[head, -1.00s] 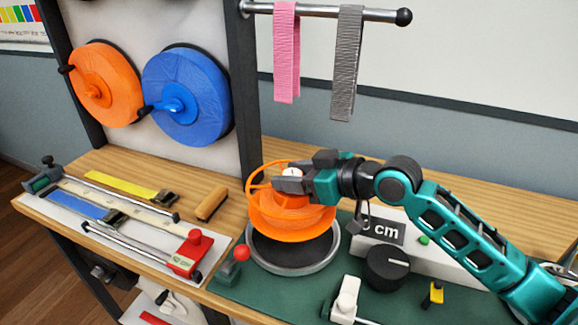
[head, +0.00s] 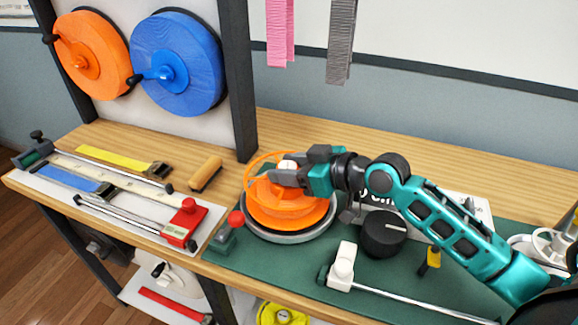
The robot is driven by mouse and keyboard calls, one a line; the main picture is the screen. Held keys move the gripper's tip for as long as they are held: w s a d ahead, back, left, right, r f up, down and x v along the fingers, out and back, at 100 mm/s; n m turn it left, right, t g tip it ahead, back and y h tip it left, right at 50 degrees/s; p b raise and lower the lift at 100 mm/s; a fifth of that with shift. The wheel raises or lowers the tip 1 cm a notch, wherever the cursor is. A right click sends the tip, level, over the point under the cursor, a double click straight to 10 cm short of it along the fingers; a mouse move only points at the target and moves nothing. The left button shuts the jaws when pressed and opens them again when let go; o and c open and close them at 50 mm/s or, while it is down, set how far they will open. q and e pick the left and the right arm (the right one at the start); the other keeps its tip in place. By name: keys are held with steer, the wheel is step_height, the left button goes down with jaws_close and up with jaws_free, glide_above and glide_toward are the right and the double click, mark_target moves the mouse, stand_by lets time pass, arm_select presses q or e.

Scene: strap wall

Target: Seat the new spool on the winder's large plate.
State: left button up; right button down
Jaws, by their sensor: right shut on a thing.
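The orange spool (head: 290,216) is at the winder's round plate, and only the plate's grey rim (head: 292,238) shows below it. The spool looks about level and low in the rim; I cannot tell whether it is fully down. My right gripper (head: 285,172) comes in from the right and is shut on the spool's top, around its pale hub. The fingers hide part of the hub. My left gripper is not in view.
A red-knobbed lever (head: 236,219) stands left of the plate. A black dial (head: 384,233) and a white clamp (head: 342,267) are to its right. A wooden-handled tool (head: 205,174) lies left. Orange (head: 94,57) and blue (head: 177,64) reels hang on the rack behind.

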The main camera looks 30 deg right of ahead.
steer(key=shift+f+b, duration=0.3)
stand_by(0.4)
steer(key=c, duration=0.7)
jaws_free()
steer(key=shift+o, duration=1.4)
steer(key=shift+f, duration=0.15)
steer(key=v, duration=1.3)
steer(key=shift+a, duration=0.15)
